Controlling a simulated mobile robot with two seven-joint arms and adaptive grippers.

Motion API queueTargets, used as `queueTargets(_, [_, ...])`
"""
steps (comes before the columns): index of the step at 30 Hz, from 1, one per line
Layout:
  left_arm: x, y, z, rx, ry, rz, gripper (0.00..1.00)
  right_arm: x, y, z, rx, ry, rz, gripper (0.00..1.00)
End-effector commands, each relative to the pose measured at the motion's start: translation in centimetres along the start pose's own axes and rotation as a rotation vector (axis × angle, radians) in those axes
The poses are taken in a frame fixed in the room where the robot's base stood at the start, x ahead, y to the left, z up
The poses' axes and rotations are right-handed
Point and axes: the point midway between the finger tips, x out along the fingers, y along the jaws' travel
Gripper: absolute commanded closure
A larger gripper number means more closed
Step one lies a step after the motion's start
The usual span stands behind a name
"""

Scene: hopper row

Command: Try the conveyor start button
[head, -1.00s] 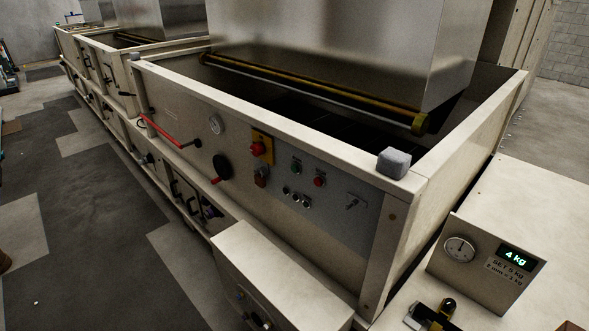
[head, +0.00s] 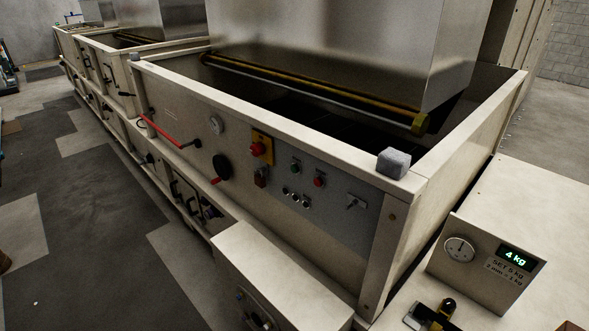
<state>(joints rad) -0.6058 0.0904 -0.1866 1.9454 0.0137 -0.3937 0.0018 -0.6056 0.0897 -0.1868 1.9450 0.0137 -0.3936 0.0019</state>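The control panel (head: 345,222) is a grey plate on the front of the near hopper. A small green-looking button (head: 295,169) sits in its upper part, with a red button (head: 319,182) to its right. The labels are too small to read, so I cannot tell which one is marked as conveyor start. A red mushroom button (head: 256,149) on a yellow plate and a dark red switch (head: 261,177) are to the left. Neither of my grippers shows in the head view, and nothing touches the buttons.
A cream box (head: 285,262) juts out below the panel. A grey block (head: 393,162) sits on the hopper's corner. A scale box (head: 487,262) reading 4 kg stands on the right-hand table. A red lever (head: 165,132) sticks out left. Floor at left is open.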

Motion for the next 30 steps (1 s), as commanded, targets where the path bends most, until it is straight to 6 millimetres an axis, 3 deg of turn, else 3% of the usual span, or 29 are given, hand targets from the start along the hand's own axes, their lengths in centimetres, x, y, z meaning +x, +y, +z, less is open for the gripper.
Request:
queueTargets(8, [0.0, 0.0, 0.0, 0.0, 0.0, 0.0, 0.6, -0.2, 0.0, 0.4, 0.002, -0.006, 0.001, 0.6])
queueTargets(18, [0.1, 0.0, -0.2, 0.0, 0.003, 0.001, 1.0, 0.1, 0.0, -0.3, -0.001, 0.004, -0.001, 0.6])
queueTargets(30, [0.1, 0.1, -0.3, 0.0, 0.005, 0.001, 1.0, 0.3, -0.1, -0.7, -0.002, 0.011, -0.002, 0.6])
